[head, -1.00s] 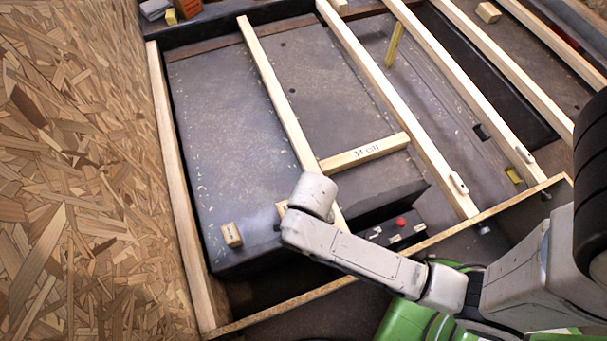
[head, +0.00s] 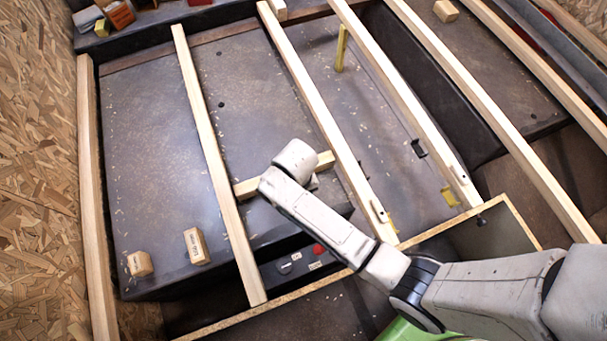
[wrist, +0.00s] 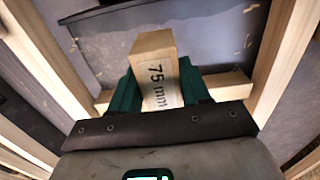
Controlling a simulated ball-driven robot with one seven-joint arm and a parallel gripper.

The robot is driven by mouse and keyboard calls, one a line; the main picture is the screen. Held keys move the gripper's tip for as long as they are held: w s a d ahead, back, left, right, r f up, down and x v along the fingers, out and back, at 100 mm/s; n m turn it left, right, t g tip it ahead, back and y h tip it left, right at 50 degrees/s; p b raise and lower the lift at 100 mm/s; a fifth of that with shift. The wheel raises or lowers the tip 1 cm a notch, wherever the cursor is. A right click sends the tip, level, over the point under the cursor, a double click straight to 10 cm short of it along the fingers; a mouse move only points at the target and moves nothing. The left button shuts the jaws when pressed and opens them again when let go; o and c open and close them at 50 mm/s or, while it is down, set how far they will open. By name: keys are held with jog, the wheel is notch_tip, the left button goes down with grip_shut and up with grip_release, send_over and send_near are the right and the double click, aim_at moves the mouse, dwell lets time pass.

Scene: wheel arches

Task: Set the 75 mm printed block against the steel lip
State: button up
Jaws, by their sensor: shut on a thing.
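The 75 mm printed block (wrist: 153,45), pale wood with its label facing the camera, is in the wrist view. My gripper (wrist: 158,76) is shut on it, with a green finger on each side. In the head view my arm's end hides the gripper and nearly all of the block. It is over the bay between two wooden joists, by a short wooden crosspiece (head: 249,187). I cannot tell for sure which edge is the steel lip; a grey metal strip (head: 560,45) runs along the far right.
Two small wooden blocks, one (head: 140,263) and another (head: 196,246), sit on the left dark panel. Long joists (head: 215,150) divide the bays. A red button (head: 318,249) is on a box below. A loose block (head: 446,11) lies at upper right.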

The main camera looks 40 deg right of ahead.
jog(key=shift+d+f+b, duration=0.15)
jog(key=shift+f+b, duration=0.7)
jog(key=shift+b, duration=0.05)
notch_tip(320, 180, down, 5)
jog(key=b, duration=0.6)
jog(key=shift+f, duration=0.95)
jog(key=shift+p, duration=0.35)
jog(key=o, duration=1.1)
jog(key=shift+o, duration=0.2)
notch_tip(320, 180, up, 11)
jog(key=p, duration=0.4)
jog(key=shift+f, duration=0.1)
